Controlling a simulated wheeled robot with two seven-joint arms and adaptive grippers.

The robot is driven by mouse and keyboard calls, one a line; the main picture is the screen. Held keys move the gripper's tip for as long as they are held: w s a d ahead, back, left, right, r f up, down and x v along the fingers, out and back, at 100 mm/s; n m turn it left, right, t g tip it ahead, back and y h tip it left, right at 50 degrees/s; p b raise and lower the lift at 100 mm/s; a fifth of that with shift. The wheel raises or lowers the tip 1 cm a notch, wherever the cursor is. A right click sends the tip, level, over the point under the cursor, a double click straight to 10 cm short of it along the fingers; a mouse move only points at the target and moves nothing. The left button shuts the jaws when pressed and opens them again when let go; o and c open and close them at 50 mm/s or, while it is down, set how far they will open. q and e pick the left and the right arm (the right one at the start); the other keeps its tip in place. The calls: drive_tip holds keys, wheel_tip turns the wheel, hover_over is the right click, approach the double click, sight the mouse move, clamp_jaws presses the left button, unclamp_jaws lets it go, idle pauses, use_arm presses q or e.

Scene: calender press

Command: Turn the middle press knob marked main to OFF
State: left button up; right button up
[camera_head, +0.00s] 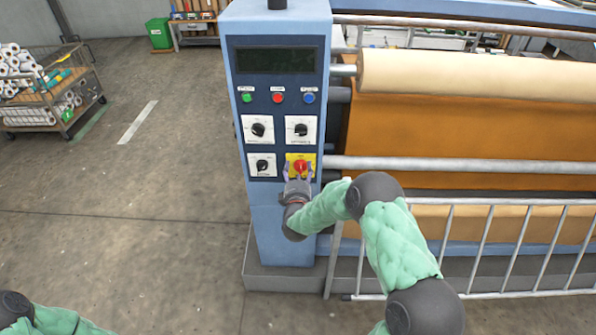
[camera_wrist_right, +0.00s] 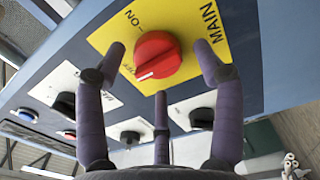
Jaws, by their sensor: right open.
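The main knob is red on a yellow plate (camera_head: 291,157), at the lower right of the four panel switches. In the right wrist view the red knob (camera_wrist_right: 152,50) sits on the yellow plate (camera_wrist_right: 225,62) with MAIN, ON and partly hidden OFF lettering. Its white mark points toward the OFF lettering. My right gripper (camera_head: 299,170) is open in front of the knob. In the wrist view, the spread fingers of my right gripper (camera_wrist_right: 162,62) stand around the knob, with visible gaps; contact cannot be told. My left gripper is out of view; only a left arm part shows.
Black knobs on white plates (camera_head: 258,129) lie above and left of the main knob. Push buttons (camera_head: 278,97) and a dark display (camera_head: 276,60) are higher up. A metal railing (camera_head: 470,203) and rollers stand right. Floor at left is mostly clear, with a cart (camera_head: 75,105).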

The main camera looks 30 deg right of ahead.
drive_tip(key=v, duration=1.2)
drive_tip(key=shift+f, duration=0.1)
